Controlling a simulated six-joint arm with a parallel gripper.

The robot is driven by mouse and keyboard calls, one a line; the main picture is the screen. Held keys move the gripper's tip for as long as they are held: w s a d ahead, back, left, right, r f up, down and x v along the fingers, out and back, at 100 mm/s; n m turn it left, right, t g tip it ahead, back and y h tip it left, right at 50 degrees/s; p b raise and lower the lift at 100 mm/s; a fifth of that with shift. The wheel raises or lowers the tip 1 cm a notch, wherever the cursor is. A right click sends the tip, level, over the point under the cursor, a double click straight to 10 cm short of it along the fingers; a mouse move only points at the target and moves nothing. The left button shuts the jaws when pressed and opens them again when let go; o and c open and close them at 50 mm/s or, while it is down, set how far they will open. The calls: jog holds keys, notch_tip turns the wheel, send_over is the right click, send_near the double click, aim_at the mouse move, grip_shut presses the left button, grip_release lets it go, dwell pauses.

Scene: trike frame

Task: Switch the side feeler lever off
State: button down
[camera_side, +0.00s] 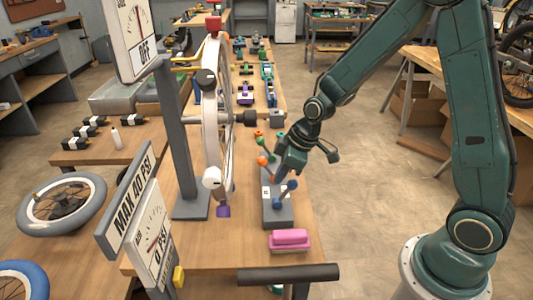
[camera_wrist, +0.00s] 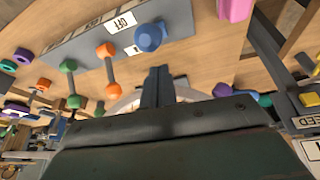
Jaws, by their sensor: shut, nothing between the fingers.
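A grey lever box (camera_side: 279,212) stands on the wooden bench, with a green lever (camera_side: 259,136), an orange lever (camera_side: 262,160) and a blue-knobbed lever (camera_side: 291,184). No readable name shows which one is the side feeler lever. In the wrist view the box (camera_wrist: 85,45) carries an "OFF" label near the blue knob (camera_wrist: 150,37), with the orange lever (camera_wrist: 110,70) and green lever (camera_wrist: 71,84) to its left. My gripper (camera_side: 279,172) is shut and empty above the box; its fingers (camera_wrist: 158,72) point just below the blue knob. Contact cannot be told.
A white-rimmed wheel (camera_side: 211,130) stands upright in a grey stand left of the box. A dial sign (camera_side: 132,35) reads "OFF"; another reads "MAX 40 PSI" (camera_side: 129,203).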

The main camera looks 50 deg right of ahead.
aim_at(296, 181)
jog(key=shift+s+d+f, duration=0.2)
jog(key=shift+s+d, duration=0.65)
jog(key=shift+s+d+f, duration=0.6)
jog(key=shift+s+d, duration=0.1)
jog(key=shift+s, duration=0.1)
jog(key=shift+w, duration=0.1)
jog(key=shift+w+a+r, duration=0.3)
jog(key=shift+w+r, duration=0.05)
jog(key=w+a+r, duration=0.2)
jog(key=w+r, duration=0.1)
jog(key=w, duration=0.1)
jog(key=s+d+r, duration=0.2)
jog(key=s+d, duration=0.4)
jog(key=s, duration=0.1)
jog(key=s+d+r, duration=0.3)
jog(key=s+d, duration=0.3)
jog(key=s, duration=0.2)
jog(key=shift+s, duration=0.3)
